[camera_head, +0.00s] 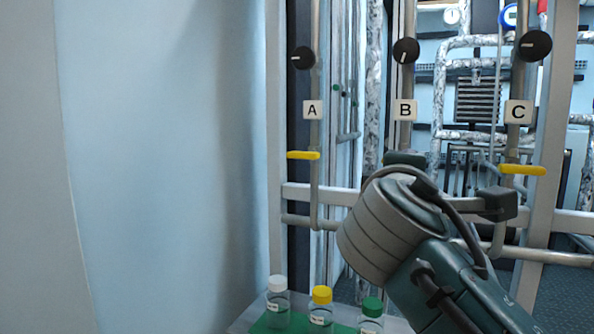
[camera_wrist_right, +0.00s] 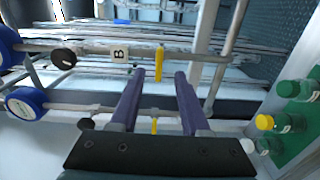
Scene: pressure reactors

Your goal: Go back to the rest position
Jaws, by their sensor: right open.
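My right gripper (camera_wrist_right: 159,75) is open and empty in the right wrist view, its two purple fingers apart. A yellow valve handle (camera_wrist_right: 159,62) on the pipe labelled B (camera_wrist_right: 119,54) shows between the fingertips; whether they touch it is unclear. In the head view my right arm comes in from lower right and its dark wrist parts cover the handle of line B (camera_head: 405,110). The right fingers are hidden there. My left gripper is not in view.
Yellow handles on line A (camera_head: 303,155) and line C (camera_head: 523,169) lie horizontal. Black knobs (camera_head: 302,58) sit above the labels. Capped bottles (camera_head: 321,305) stand on a green mat (camera_head: 270,323) below the rack. A plain pale wall (camera_head: 150,150) fills the left.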

